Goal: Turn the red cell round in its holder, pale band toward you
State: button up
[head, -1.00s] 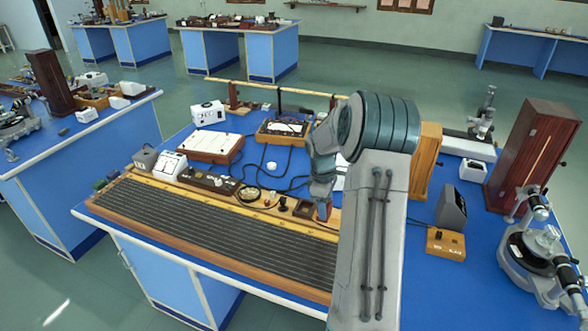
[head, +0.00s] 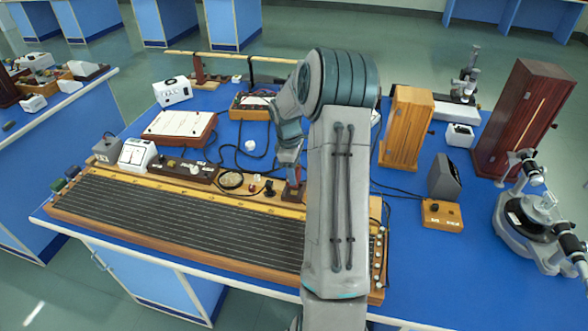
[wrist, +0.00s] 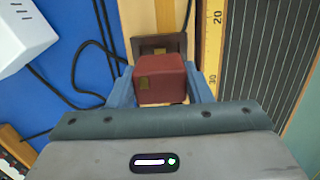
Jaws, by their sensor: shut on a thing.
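The red cell (wrist: 162,82) is a dark red block between the two blue-grey fingers of my gripper (wrist: 161,92) in the wrist view. My gripper is shut on it. The dark brown holder (wrist: 150,44) lies just beyond the cell on the wooden strip. Whether the cell's lower end is inside it is hidden. In the head view my gripper (head: 290,168) points down at the strip, with the cell small and partly hidden below it.
The long ribbed wire board (head: 180,226) runs along the front, beside a yellow scale (wrist: 213,45). Black cables and a white box (wrist: 22,35) lie left in the wrist view. A wooden box (head: 407,128) stands right of my arm.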

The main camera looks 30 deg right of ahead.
jog(key=shift+f+b, duration=1.3)
jog(key=shift+f, duration=0.95)
jog(key=o, duration=1.1)
jog(key=shift+o, duration=0.2)
jog(key=shift+w+r, duration=0.1)
jog(key=shift+r, duration=0.05)
jog(key=r, duration=0.9)
jog(key=w+a+r+b, duration=0.1)
jog(key=r, duration=0.3)
jog(key=shift+w+a+r, duration=0.1)
jog(key=shift+r, duration=0.15)
